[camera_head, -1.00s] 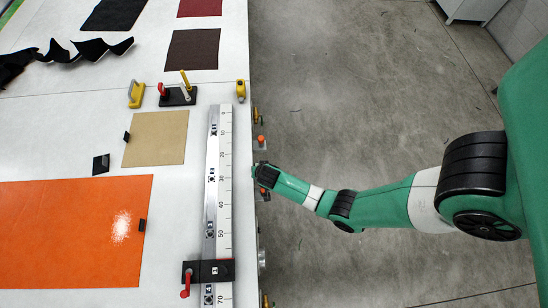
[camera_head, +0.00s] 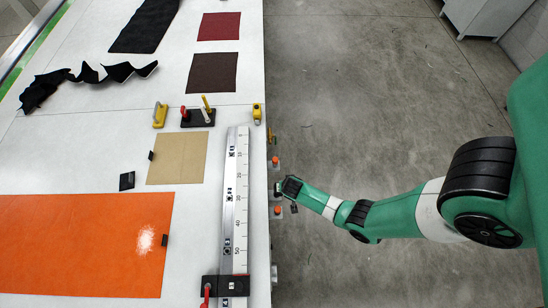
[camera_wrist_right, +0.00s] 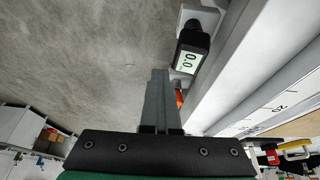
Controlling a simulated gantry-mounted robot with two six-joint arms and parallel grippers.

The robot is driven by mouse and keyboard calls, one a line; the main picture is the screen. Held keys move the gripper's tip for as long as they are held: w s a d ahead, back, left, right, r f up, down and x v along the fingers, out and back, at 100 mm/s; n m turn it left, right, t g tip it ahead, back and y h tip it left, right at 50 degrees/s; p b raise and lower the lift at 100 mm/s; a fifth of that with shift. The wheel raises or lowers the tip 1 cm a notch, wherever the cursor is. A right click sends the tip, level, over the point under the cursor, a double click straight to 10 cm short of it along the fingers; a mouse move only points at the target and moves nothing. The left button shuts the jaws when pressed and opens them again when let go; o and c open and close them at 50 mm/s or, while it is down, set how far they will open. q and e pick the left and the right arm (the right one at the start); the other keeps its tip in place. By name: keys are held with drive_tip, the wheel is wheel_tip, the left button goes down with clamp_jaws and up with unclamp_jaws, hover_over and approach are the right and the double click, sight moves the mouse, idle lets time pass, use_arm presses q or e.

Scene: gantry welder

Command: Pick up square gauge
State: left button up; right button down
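No part is labelled as the square gauge. A small black block with a lit "0.0" display (camera_wrist_right: 193,50) is by the table's side edge in the right wrist view, on a pale mount. A small black square piece (camera_head: 127,180) lies on the table in the head view. I cannot tell which is the gauge. My right gripper (camera_head: 279,189) is beside the table's right edge in the head view. In the right wrist view its grey fingers (camera_wrist_right: 160,75) are together, with nothing seen between them, below and left of the display block. My left gripper is out of view.
A long steel ruler (camera_head: 236,200) lies along the edge of the white table (camera_head: 190,190), with a black clamp (camera_head: 225,286) across it. Orange-topped knobs (camera_head: 277,210) stick out from the side. Orange (camera_head: 70,240) and tan (camera_head: 177,158) sheets lie flat.

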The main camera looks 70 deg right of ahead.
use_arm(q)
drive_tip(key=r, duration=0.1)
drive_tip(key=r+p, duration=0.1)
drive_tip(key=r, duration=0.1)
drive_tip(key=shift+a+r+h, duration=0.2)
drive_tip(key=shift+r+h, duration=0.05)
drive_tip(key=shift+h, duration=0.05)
use_arm(e)
drive_tip(key=s+r, duration=0.5)
drive_tip(key=s, duration=0.4)
drive_tip(key=shift+s+r, duration=0.15)
drive_tip(key=shift+s, duration=0.05)
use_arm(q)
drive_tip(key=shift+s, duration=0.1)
use_arm(e)
drive_tip(key=shift+c, duration=1.6)
unclamp_jaws()
use_arm(q)
drive_tip(key=shift+p, duration=0.3)
